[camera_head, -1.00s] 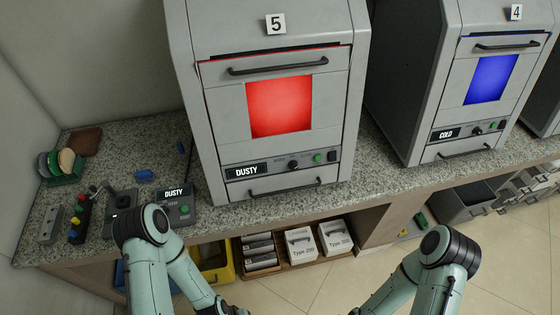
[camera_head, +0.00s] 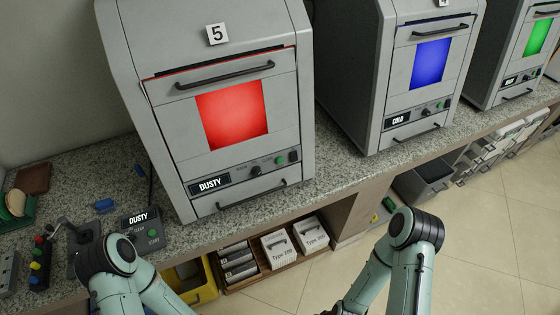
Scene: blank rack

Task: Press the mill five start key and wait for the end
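Mill five (camera_head: 222,95) is the large grey machine with the "5" label (camera_head: 217,34) and a red lit window (camera_head: 233,113). Its front panel carries a display reading "DUSTY" (camera_head: 209,186), a dark knob (camera_head: 255,171) and a green key (camera_head: 280,160) with a dark switch beside it. The mill's door and lower drawer look shut. Both my arms reach up from the bottom of the head view, the left one in front of the counter at left, the right one over the floor. Neither gripper shows in the view.
A small "DUSTY" control box (camera_head: 146,231) with a green button stands left of the mill. A second mill (camera_head: 405,70) with a blue window reads "COLD"; a third (camera_head: 520,55) has a green window. Below the counter are a yellow bin (camera_head: 203,292) and "Type 200" boxes (camera_head: 277,250).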

